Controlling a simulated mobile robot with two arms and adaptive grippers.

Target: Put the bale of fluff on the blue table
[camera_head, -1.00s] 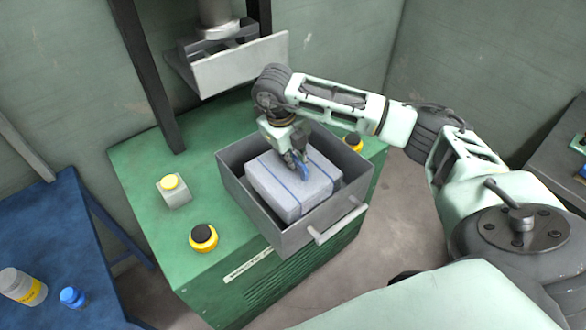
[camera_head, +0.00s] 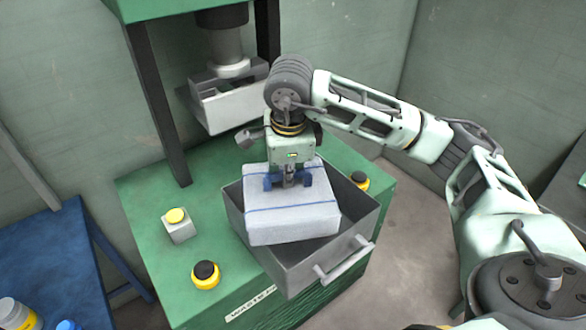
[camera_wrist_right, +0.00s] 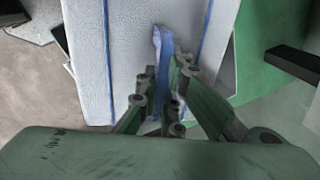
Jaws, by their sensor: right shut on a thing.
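The bale of fluff (camera_head: 292,220) is a pale grey-white block with blue straps, tilted and raised above the grey drawer-like box (camera_head: 335,262). My right gripper (camera_head: 289,183) is shut on the bale at its top. In the right wrist view, the bale (camera_wrist_right: 135,50) fills the upper middle, and the fingers (camera_wrist_right: 160,85) are at a blue strap on it. The blue table (camera_head: 45,255) is at the left edge of the head view. My left gripper is not in view.
The box sits on a green press (camera_head: 150,215) with a yellow button (camera_head: 176,215) and two black-and-yellow knobs. The metal press head (camera_head: 225,100) hangs behind the gripper between dark posts. Bottles (camera_head: 15,312) stand on the blue table's near part.

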